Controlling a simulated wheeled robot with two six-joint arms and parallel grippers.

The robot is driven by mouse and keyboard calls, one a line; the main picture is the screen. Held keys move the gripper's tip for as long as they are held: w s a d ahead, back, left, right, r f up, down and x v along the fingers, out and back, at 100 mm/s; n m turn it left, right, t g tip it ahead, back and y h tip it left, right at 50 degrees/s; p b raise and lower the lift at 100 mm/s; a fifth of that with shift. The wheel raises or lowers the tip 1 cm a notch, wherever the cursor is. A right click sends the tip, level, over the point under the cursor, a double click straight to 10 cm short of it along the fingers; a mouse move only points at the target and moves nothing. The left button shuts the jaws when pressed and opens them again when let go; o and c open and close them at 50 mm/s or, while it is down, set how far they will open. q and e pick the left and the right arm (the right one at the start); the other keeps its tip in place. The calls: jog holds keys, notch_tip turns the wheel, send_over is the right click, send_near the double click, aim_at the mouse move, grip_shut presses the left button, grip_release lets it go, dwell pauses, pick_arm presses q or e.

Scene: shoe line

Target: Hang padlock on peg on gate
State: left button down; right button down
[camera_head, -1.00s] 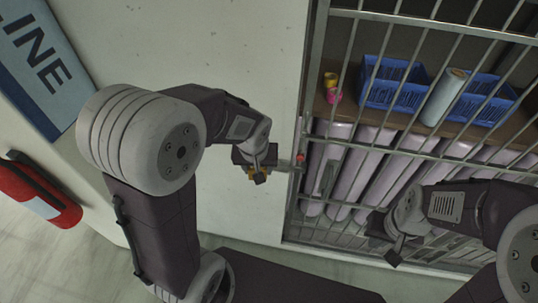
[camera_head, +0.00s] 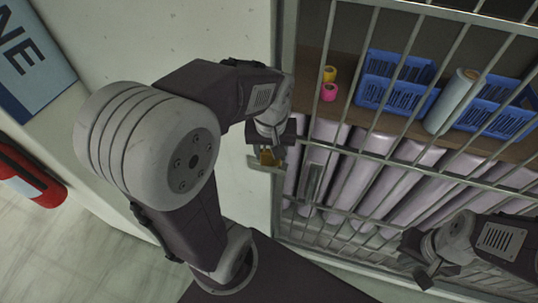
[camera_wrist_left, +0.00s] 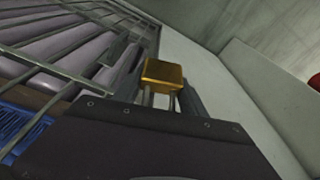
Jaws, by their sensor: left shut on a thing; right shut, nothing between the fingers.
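A brass padlock (camera_head: 268,157) is held in my left gripper (camera_head: 273,148), which is shut on it in front of the gate's left edge. In the left wrist view the padlock (camera_wrist_left: 163,74) shows its square gold body, with the grey shackle legs running back toward the gripper. The barred metal gate (camera_head: 322,215) stands behind. A grey metal bar (camera_head: 259,165) sticks out to the left right by the padlock; I cannot tell whether they touch. I cannot make out the peg; it may be hidden by my left gripper. My right gripper (camera_head: 424,279) is shut and empty at the lower right, before the gate.
Behind the bars are blue crates (camera_head: 395,85), a yellow roll (camera_head: 329,73), a pink roll (camera_head: 328,92) and several large pale rolls (camera_head: 350,185). A pale wall (camera_head: 180,40) is on the left, with a red extinguisher (camera_head: 30,190) at the far left.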

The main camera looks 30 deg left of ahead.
pick_arm(q)
jog(key=w+a+f+p, duration=0.1)
jog(key=w+a, duration=0.1)
jog(key=w, duration=0.7)
jog(key=shift+w+a+f, duration=0.3)
jog(key=shift+a, duration=0.1)
dwell(0.8)
jog(key=c, duration=0.6)
grip_release()
